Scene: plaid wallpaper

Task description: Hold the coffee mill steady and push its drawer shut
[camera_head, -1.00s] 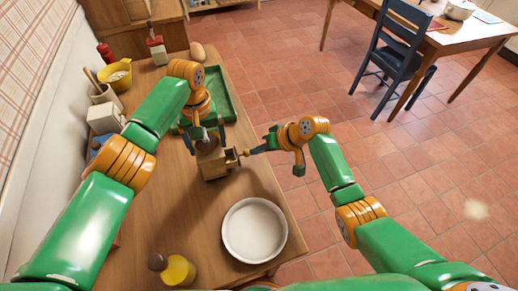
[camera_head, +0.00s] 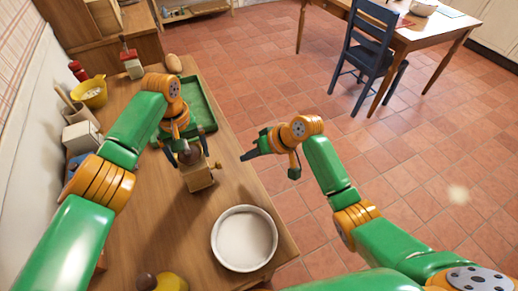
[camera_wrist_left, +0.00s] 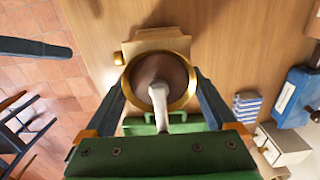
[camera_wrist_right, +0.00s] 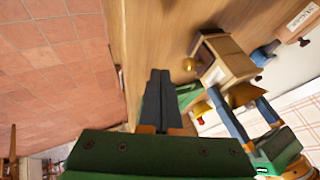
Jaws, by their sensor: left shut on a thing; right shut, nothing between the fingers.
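The coffee mill (camera_head: 197,178) stands upright on the wooden table, with a light wooden body and a brass-rimmed round top (camera_wrist_left: 180,101). My left gripper (camera_head: 188,155) is shut around its upper part, one finger on each side. The mill's drawer knob (camera_wrist_right: 189,64) sticks out of the body on the side facing my right gripper. It also shows in the left wrist view (camera_wrist_left: 118,58), close against the body, and the drawer looks flush or nearly so. My right gripper (camera_head: 246,158) is shut and empty, to the right of the mill and apart from it.
A white round dish (camera_head: 244,238) is on the table near the front edge. A green tray (camera_head: 205,112) lies behind the mill. A yellow bowl (camera_head: 92,95) and a white box (camera_head: 82,137) stand along the wall. Open floor lies right of the table.

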